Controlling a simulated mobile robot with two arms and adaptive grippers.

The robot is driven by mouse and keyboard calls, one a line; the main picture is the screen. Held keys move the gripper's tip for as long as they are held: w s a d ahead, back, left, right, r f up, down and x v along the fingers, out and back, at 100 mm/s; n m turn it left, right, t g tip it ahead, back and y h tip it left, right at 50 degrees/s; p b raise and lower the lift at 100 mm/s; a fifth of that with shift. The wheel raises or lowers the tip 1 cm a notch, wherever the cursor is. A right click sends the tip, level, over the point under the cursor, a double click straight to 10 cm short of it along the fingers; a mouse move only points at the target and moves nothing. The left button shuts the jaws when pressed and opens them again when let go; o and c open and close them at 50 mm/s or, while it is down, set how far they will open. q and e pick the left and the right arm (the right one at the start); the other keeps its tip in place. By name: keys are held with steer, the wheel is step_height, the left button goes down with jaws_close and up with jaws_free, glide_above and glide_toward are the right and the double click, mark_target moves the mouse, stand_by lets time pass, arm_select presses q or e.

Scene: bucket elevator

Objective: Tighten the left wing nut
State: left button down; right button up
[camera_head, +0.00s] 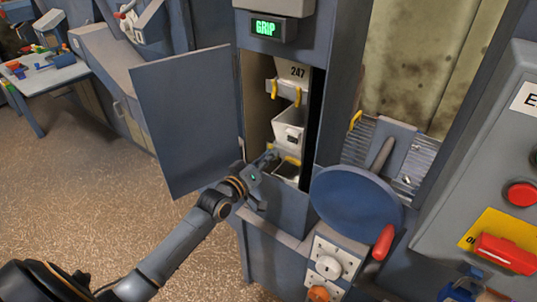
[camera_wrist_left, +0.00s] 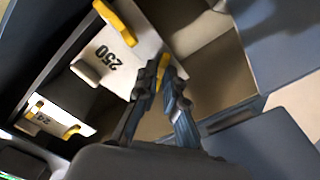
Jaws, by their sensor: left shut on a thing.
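My left gripper (camera_head: 268,160) reaches into the open cabinet shaft at the lowest visible bucket. In the left wrist view, its fingers (camera_wrist_left: 167,75) are shut on a small yellow piece (camera_wrist_left: 164,62), which looks like the left wing nut; the fingers mostly cover it. The piece is at the edge of the white bucket (camera_wrist_left: 125,48) marked 250. Another yellow piece (camera_wrist_left: 116,22) sits at this bucket's other side. How tight the held piece is cannot be told. My right gripper is not in view.
A bucket (camera_head: 289,88) marked 247 with yellow pieces hangs higher in the shaft. The open door (camera_head: 185,120) stands left of my gripper. A blue disc (camera_head: 355,198) with a red handle (camera_head: 383,242) is to the right. A screen (camera_head: 272,28) reads GRIP.

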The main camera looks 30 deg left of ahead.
arm_select(q)
steer(key=shift+m+p, duration=1)
steer(key=shift+m, duration=2.6)
steer(key=c, duration=1.4)
jaws_free()
steer(key=shift+c, duration=0.2)
steer(key=shift+s, duration=0.1)
steer(key=s+a, duration=0.1)
steer(key=s, duration=1)
steer(key=shift+s+a, duration=0.35)
steer(key=shift+s, duration=0.05)
steer(key=shift+f, duration=0.1)
